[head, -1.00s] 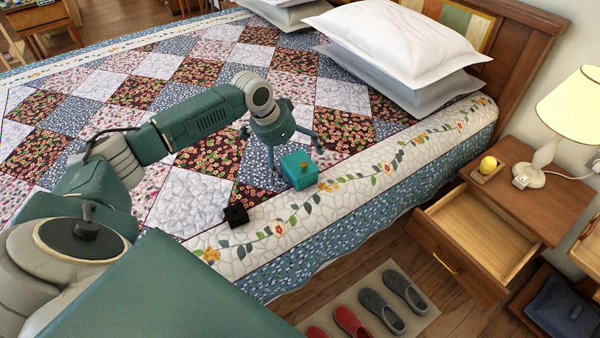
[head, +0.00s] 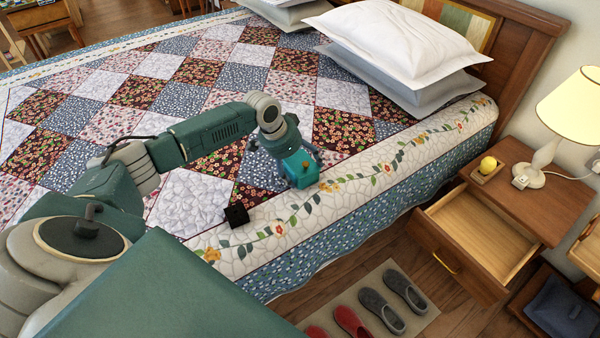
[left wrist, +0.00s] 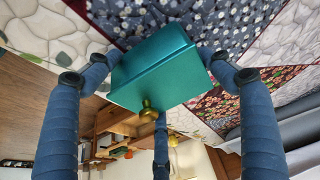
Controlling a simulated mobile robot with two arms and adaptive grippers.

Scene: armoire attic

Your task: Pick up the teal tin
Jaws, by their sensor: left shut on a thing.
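The teal tin (head: 302,168) is a small box with a gold knob. It sits at the near edge of the bed, on the quilt by the floral border. My left gripper (head: 296,165) has its fingers around the tin, shut on it. In the left wrist view the tin (left wrist: 155,68) fills the space between the fingers, its knob facing the lower side of the picture. I cannot tell whether the tin is clear of the quilt. My right gripper is not in view.
A small black cube (head: 236,215) lies on the quilt close by. Pillows (head: 405,45) are stacked at the headboard. A nightstand (head: 545,195) with an open drawer (head: 480,235), a lamp (head: 575,105) and a yellow ball (head: 488,165) stands right. Slippers (head: 380,312) lie on a floor mat.

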